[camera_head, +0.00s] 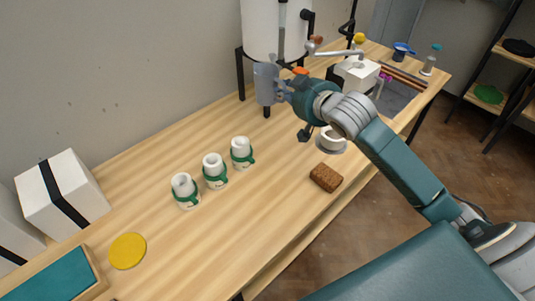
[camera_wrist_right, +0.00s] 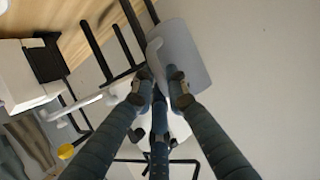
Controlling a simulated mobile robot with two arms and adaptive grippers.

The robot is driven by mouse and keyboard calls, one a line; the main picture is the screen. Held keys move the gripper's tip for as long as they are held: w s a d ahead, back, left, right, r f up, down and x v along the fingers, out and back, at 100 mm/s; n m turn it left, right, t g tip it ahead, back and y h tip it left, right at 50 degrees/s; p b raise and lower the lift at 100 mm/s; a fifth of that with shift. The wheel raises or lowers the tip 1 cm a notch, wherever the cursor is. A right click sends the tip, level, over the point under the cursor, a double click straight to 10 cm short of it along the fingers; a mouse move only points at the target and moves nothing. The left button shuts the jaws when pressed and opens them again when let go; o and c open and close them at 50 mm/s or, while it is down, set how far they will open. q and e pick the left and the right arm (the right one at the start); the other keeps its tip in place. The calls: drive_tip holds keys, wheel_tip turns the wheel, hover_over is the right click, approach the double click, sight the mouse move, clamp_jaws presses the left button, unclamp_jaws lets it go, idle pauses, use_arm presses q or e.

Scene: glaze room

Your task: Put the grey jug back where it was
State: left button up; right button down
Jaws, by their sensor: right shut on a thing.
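The grey jug (camera_head: 265,84) is upright at the back of the table, in front of the large white cylinder. My right gripper (camera_head: 282,91) is shut on its right side. My left gripper is not in view.
The white cylinder (camera_head: 274,28) stands on a black frame (camera_head: 240,75). Several white cups with green bands, one here (camera_head: 213,170), stand mid-table. A brown sponge (camera_head: 326,177) lies near the front edge. A white box (camera_head: 357,73) is behind my arm.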

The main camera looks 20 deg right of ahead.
drive_tip(key=shift+f+b, duration=0.25)
drive_tip(key=shift+b, duration=0.3)
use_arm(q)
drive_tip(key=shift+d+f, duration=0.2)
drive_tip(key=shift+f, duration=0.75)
use_arm(e)
drive_tip(key=shift+s+f, duration=0.1)
drive_tip(key=shift+f, duration=9.6)
drive_tip(key=shift+f, duration=0.2)
drive_tip(key=c, duration=1.7)
unclamp_jaws()
drive_tip(key=shift+c, duration=0.2)
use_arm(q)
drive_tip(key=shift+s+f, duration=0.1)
use_arm(e)
drive_tip(key=shift+r, duration=0.1)
